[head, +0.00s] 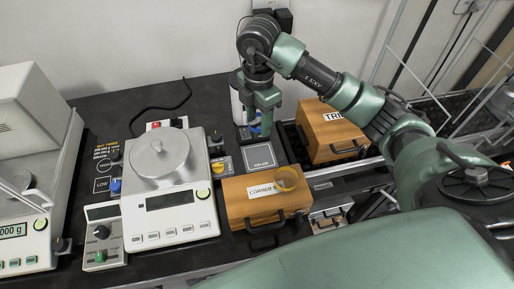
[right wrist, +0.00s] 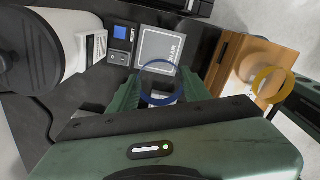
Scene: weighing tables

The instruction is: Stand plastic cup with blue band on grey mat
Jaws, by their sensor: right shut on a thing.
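My right gripper (head: 265,127) points down behind the grey mat (head: 260,157). It is shut on the clear plastic cup with the blue band. In the right wrist view the cup's blue ring (right wrist: 159,83) shows between the green fingers. In the head view only a bit of blue (head: 255,129) shows by the fingers; the rest of the cup is hidden. The mat is a square with a pale border and a printed label; it also shows in the right wrist view (right wrist: 158,50), just beyond the cup, with its surface bare. My left gripper is out of view.
A clear cup with a yellow band (head: 287,178) stands on a wooden drawer box (head: 252,210) in front of the mat. A balance (head: 170,205) stands left of it. A white container with a dark lid (right wrist: 75,45) is close beside the gripper. Another wooden box (head: 330,130) stands right.

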